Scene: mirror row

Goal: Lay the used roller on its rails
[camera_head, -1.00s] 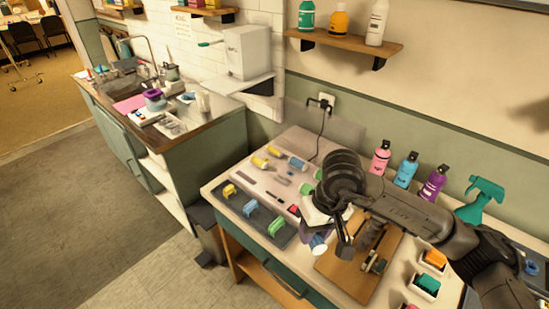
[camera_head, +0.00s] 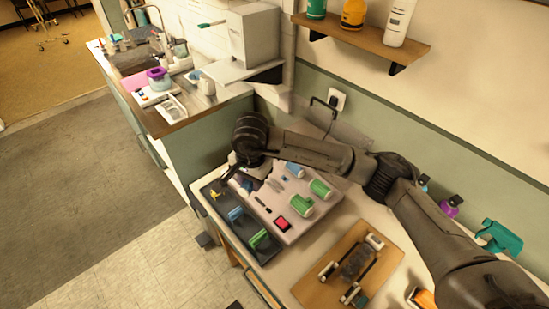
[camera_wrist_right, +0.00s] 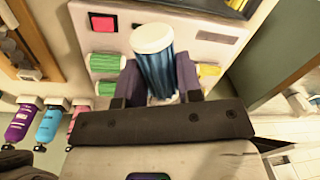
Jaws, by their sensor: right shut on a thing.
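My right gripper (camera_head: 234,172) is over the far end of the pale tray in the head view. In the right wrist view the gripper (camera_wrist_right: 157,88) is shut around a blue roller (camera_wrist_right: 160,72) with a white end, held between its purple-grey fingers. In the head view the arm largely hides this roller. A dark strip (camera_head: 230,235) along the pale tray's left side carries a yellow stand (camera_head: 215,195), a blue stand (camera_head: 236,214) and a green stand (camera_head: 259,240). My left gripper is out of view.
The pale tray (camera_head: 262,215) holds green rollers (camera_head: 320,188), a blue roller (camera_head: 294,169) and a red square (camera_head: 282,223). A wooden board (camera_head: 318,285) with a metal frame lies nearer right. Bottles stand along the wall; a sink counter is behind left.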

